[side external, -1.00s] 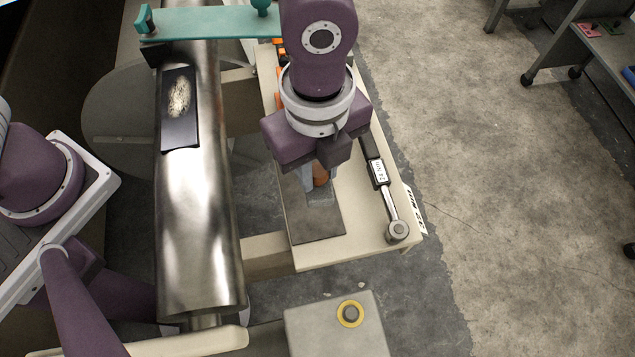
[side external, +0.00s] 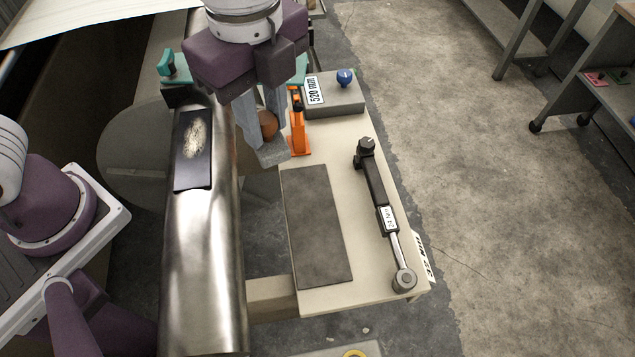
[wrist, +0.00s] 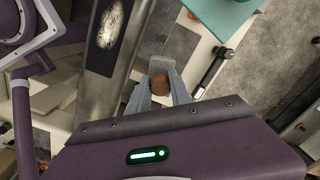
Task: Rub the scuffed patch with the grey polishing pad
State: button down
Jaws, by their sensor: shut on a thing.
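The scuffed patch (side external: 194,140) is a pale, rough oval on a dark plate (side external: 190,178) on top of a shiny metal cylinder (side external: 203,265). The patch also shows in the wrist view (wrist: 110,24), at the upper left. My gripper (side external: 268,132) is shut on the brown knob (side external: 268,124) of the grey polishing pad (side external: 273,153). The pad is held in the air to the right of the patch, apart from it. In the wrist view, the knob (wrist: 160,84) sits between my fingers, with part of the grey pad (wrist: 161,64) beyond it.
A bare dark mat (side external: 318,225) lies on the cream table (side external: 365,285). A torque wrench (side external: 385,210) lies to its right. An orange clamp-like part (side external: 298,128) and a grey block (side external: 345,100) with a blue knob stand behind. A teal bar (wrist: 222,12) crosses near the cylinder.

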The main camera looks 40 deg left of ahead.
jog(key=s+a+r+n, duration=0.55)
jog(key=a+r, duration=0.25)
jog(key=a, duration=0.3)
jog(key=shift+s+a+f, duration=0.1)
jog(key=shift+s+f, duration=0.05)
jog(key=shift+f, duration=1.5)
jog(key=shift+s+f, duration=0.1)
jog(key=shift+f, duration=1.55)
jog(key=shift+w+d+f, duration=0.2)
jog(key=shift+f, duration=0.2)
jog(key=shift+w+d+f, duration=0.15)
jog(key=shift+w+f, duration=0.05)
jog(key=shift+f, duration=0.15)
jog(key=shift+w+d+r, duration=0.1)
jog(key=shift+w+d, duration=0.4)
jog(key=shift+d, duration=0.05)
jog(key=shift+w+d+f, duration=0.2)
jog(key=shift+w+d, duration=0.35)
jog(key=shift+s+a, duration=1.3)
jog(key=shift+a, duration=0.3)
jog(key=shift+w+r, duration=0.1)
jog(key=shift+w, duration=0.15)
jog(key=shift+w+d, duration=1.25)
jog(key=shift+d, duration=0.1)
jog(key=s+a, duration=0.2)
jog(key=s, duration=0.1)
jog(key=shift+a, duration=0.4)
notch_tip(320, 180, up, 8)
jog(key=shift+r, duration=0.2)
